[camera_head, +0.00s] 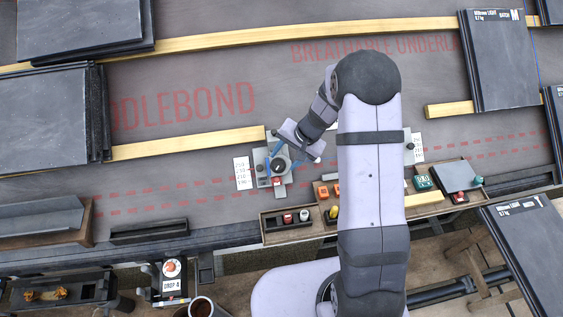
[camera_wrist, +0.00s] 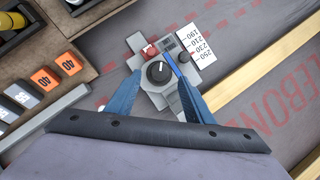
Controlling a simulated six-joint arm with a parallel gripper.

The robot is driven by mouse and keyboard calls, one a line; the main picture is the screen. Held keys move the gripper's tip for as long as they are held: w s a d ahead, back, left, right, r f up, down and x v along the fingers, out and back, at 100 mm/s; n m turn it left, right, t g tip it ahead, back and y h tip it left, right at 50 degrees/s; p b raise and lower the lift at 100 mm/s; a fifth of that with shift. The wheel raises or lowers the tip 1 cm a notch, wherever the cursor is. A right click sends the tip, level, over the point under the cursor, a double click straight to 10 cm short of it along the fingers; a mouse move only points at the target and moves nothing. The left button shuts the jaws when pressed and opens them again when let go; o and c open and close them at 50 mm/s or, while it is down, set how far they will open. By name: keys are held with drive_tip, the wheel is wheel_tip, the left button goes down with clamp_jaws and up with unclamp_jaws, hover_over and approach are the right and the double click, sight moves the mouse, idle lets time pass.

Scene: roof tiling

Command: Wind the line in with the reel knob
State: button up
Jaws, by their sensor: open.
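The reel unit (camera_wrist: 158,98) is a grey block on the dark underlay, and it also shows in the head view (camera_head: 261,172). A round black knob with a white mark, the reel knob (camera_wrist: 157,72), sits on top. A red part (camera_wrist: 149,51) and a smaller dark knob (camera_wrist: 183,58) are beside it. My gripper (camera_wrist: 155,66) is open, with its blue fingers on either side of the round knob in the wrist view. In the head view my gripper (camera_head: 279,157) is over the unit. I cannot tell whether the fingers touch the knob. No line is clearly visible.
Wooden battens (camera_head: 190,142) cross the underlay. Trays with small orange blocks (camera_wrist: 68,62) and coloured items lie near the unit. Stacks of dark slates (camera_head: 45,115) are at left and right.

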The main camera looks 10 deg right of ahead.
sight(280, 165)
drive_tip(key=shift+x, duration=2)
drive_tip(key=c, duration=1)
drive_tip(key=shift+b, duration=0.35)
